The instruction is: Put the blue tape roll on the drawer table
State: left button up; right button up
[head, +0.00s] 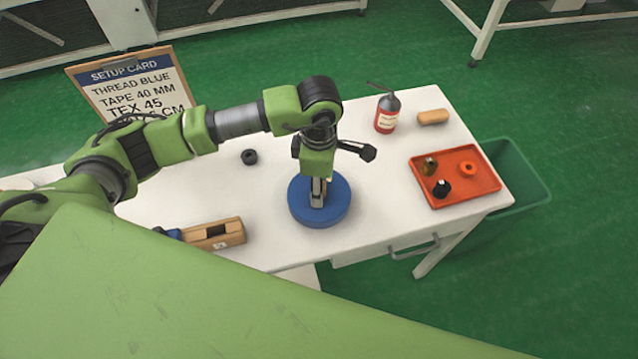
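A thick round blue roll (304,212) lies flat near the front edge of the white table (370,230), which has a drawer handle (413,247) on its front side. I take it for the blue tape roll. My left gripper (318,200) points down over the roll's middle, with its fingers at or in the centre. The fingers hide the centre, and whether they grip the roll cannot be seen. My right gripper is not in view.
An orange tray (480,193) with several small parts, a red and grey bottle (387,115) and a tan block (433,117) are at right. A black ring (249,157), wooden tool (225,235) and setup card (130,85) are left. A green bin (530,185) stands beyond the right edge.

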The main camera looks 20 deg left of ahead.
pick_arm(q)
jog(key=shift+r+p, duration=0.3)
notch_tip(320, 180, up, 12)
jog(key=b, duration=0.2)
jog(key=shift+f+b, duration=0.15)
jog(key=shift+b, duration=0.25)
